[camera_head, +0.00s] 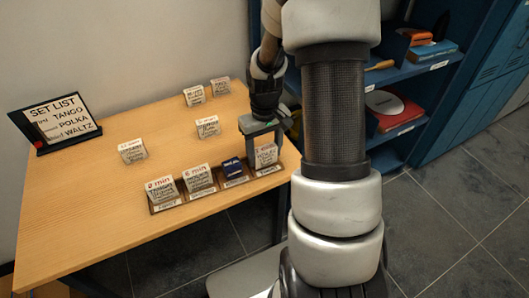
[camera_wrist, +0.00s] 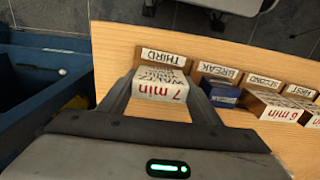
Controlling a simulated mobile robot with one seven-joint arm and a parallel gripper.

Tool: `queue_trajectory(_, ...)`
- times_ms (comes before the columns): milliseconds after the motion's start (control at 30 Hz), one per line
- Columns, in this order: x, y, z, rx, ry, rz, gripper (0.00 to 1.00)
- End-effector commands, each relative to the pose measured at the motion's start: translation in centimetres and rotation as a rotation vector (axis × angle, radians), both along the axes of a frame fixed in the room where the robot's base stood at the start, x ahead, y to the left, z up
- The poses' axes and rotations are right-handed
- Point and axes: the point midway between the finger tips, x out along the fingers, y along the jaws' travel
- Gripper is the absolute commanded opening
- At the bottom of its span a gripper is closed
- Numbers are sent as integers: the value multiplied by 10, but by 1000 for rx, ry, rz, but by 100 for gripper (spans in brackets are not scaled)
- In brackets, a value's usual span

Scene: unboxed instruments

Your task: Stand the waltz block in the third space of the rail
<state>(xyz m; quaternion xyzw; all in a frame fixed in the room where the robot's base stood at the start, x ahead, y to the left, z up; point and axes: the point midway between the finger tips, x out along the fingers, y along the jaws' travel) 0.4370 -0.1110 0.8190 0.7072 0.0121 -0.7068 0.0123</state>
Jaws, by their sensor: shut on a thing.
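My gripper (camera_head: 264,128) is shut on the waltz block (camera_wrist: 160,82), a white block marked "7 min". The block also shows in the head view (camera_head: 266,156), upright at the right end of the wooden rail (camera_head: 210,193). It is at the space labelled THIRD (camera_wrist: 164,56); its base is partly hidden, so I cannot tell whether it is fully seated. A dark blue block (camera_head: 232,168) stands in the BREAK space just left of it. White blocks stand in SECOND (camera_head: 199,180) and FIRST (camera_head: 162,192).
Several spare white blocks stand farther back on the wooden table (camera_head: 90,180), such as one at the left (camera_head: 132,151) and one in the middle (camera_head: 207,127). A set list sign (camera_head: 56,122) reads tango, polka, waltz. A blue shelf (camera_head: 415,75) stands to the right.

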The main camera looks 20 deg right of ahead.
Motion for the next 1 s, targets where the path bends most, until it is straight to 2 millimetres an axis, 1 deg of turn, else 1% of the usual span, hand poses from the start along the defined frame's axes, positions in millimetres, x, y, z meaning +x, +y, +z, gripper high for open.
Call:
queue_trajectory(200, 0, 0, -4, 0, 0, 0, 35)
queue_trajectory(233, 0, 0, -3, 0, 0, 0, 59)
queue_trajectory(333, 0, 0, -2, 0, 0, 0, 76)
queue_trajectory(600, 0, 0, -2, 0, 0, 0, 76)
queue_trajectory(733, 0, 0, 6, 0, -1, 0, 76)
queue_trajectory(867, 1, 0, 28, -1, -3, 0, 76)
queue_trajectory(1000, 1, 0, 60, -1, -5, 0, 76)
